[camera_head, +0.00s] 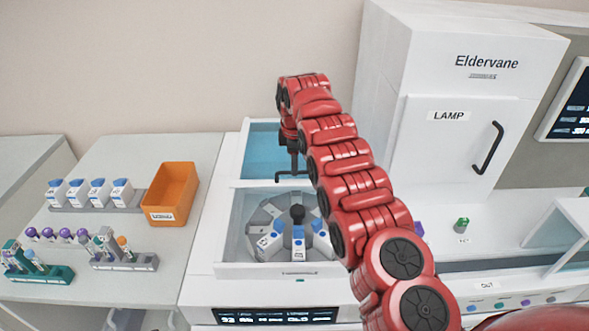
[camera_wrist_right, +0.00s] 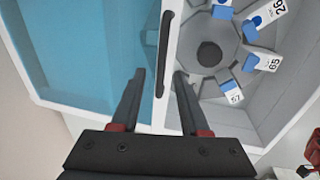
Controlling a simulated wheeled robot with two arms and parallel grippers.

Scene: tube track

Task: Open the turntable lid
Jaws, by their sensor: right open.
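The turntable (camera_head: 297,215) sits in a white-walled well in the bench, with several blue-capped white packs around its dark hub. A blue-tinted lid panel (camera_head: 262,150) lies behind it, and it fills the left of the right wrist view (camera_wrist_right: 85,55). The turntable shows without blue tint; I cannot tell whether anything clear covers it. A black bar handle (camera_wrist_right: 163,40) runs along the edge between panel and well. My right gripper (camera_head: 292,168) points down at this handle, open, with one finger on each side of it. Contact cannot be told. My left gripper is not in view.
A white LAMP cabinet (camera_head: 455,140) stands at the back right of my raised arm. On the left bench are an orange bin (camera_head: 171,193), a row of white packs (camera_head: 93,190) and racks with tubes (camera_head: 38,270).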

